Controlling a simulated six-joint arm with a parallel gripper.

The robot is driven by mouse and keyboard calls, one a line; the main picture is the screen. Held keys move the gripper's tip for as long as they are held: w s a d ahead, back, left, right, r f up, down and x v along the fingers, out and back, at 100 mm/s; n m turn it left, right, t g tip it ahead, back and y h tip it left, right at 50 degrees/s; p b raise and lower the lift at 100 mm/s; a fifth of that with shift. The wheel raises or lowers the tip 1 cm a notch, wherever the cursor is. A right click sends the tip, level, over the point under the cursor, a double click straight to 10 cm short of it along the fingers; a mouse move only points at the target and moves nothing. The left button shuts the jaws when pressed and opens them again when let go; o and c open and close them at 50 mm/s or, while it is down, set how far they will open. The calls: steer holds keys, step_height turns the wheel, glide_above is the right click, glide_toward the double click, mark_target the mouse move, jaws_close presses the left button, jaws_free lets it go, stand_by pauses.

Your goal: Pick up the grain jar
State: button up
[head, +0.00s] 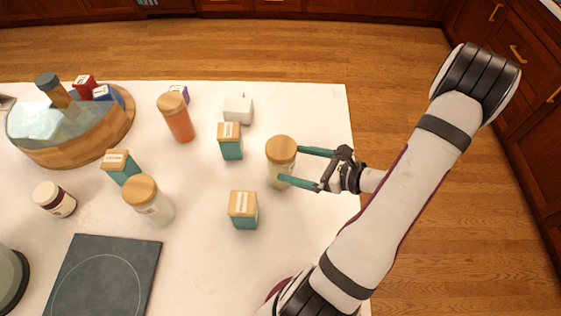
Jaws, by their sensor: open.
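A clear jar with a round wooden lid and pale grain-like contents (281,152) stands upright near the right side of the white table in the head view. My gripper (291,165) is open and reaches in from the right, one teal finger on the far side of this jar and the other on its near side. I cannot tell whether the fingers touch it. A similar wooden-lidded jar with pale contents (151,202) stands further left. Labels are too small to read, so which one is the grain jar is not certain.
Teal boxes with wooden tops (231,147) (244,217) stand left of my gripper.

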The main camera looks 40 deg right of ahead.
mark_target(281, 157)
steer(key=x, duration=0.4)
steer(key=shift+w+a+r, duration=0.1)
steer(key=shift+w+r, duration=0.15)
steer(key=shift+w, duration=0.3)
jaws_close()
